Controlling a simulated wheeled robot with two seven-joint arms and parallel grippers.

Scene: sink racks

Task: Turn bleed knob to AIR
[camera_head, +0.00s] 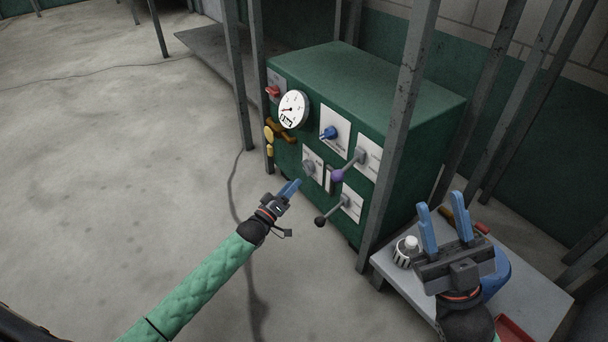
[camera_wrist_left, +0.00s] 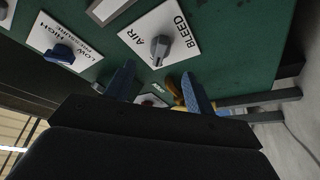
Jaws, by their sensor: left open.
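The grey bleed knob (camera_wrist_left: 160,47) sits on a white plate lettered AIR and BLEED in the left wrist view. I cannot tell for certain which word it points to. In the head view the grey knob (camera_head: 309,167) is low on the front of the green cabinet (camera_head: 365,85). My left gripper (camera_head: 291,187) is open and empty, just in front of and below the knob, apart from it. In the left wrist view its blue fingers (camera_wrist_left: 160,88) are spread below the knob. My right gripper (camera_head: 440,208) is open and empty over the side table.
A blue pressure knob (camera_head: 329,132), a round gauge (camera_head: 293,109), a purple-ended lever (camera_head: 338,175) and a black-ended lever (camera_head: 321,221) crowd the panel. Metal posts (camera_head: 402,130) stand at the cabinet. A grey table (camera_head: 395,273) holds a white-capped item (camera_head: 406,252).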

